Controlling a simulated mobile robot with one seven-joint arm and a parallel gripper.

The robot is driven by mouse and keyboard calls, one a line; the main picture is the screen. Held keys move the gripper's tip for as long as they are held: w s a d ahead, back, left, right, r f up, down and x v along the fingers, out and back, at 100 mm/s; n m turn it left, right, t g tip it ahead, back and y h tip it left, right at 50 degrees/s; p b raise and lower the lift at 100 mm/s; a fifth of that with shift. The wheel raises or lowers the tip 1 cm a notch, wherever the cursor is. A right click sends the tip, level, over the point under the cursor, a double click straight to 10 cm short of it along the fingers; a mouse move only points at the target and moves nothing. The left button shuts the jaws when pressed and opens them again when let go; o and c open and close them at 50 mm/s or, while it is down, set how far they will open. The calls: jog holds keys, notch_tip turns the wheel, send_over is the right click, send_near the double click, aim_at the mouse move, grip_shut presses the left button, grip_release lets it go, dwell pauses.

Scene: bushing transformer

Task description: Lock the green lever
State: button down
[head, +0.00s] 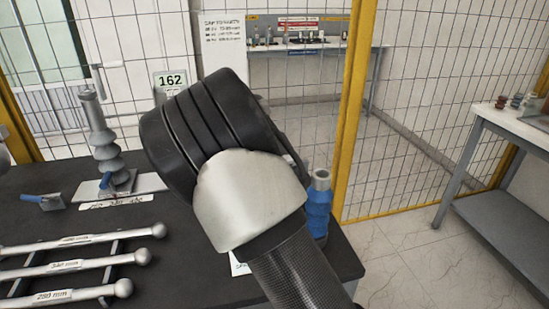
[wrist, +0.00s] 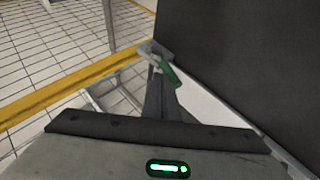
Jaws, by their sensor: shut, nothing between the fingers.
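The green lever (wrist: 169,73) shows in the wrist view as a short green handle beside a small grey metal piece (wrist: 154,52) at the edge of the dark tabletop. My gripper (wrist: 160,78) is shut and empty. Its fingers point toward the lever, and their tips overlap it in the picture; I cannot tell whether they touch it. In the head view my arm covers the middle, and the green lever and gripper are hidden.
The dark table (head: 185,262) holds a grey ribbed bushing (head: 102,135), a blue ribbed bushing (head: 318,208), a blue lever (head: 28,199) and several labelled metal rods (head: 75,264). A yellow-framed mesh fence (head: 354,110) stands behind. A side bench (head: 510,125) is at right.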

jog(key=d+r+p+v, duration=0.1)
jog(key=v, duration=1)
jog(key=shift+d+r+p, duration=0.15)
jog(key=shift+r+p, duration=0.2)
jog(key=shift+r, duration=0.05)
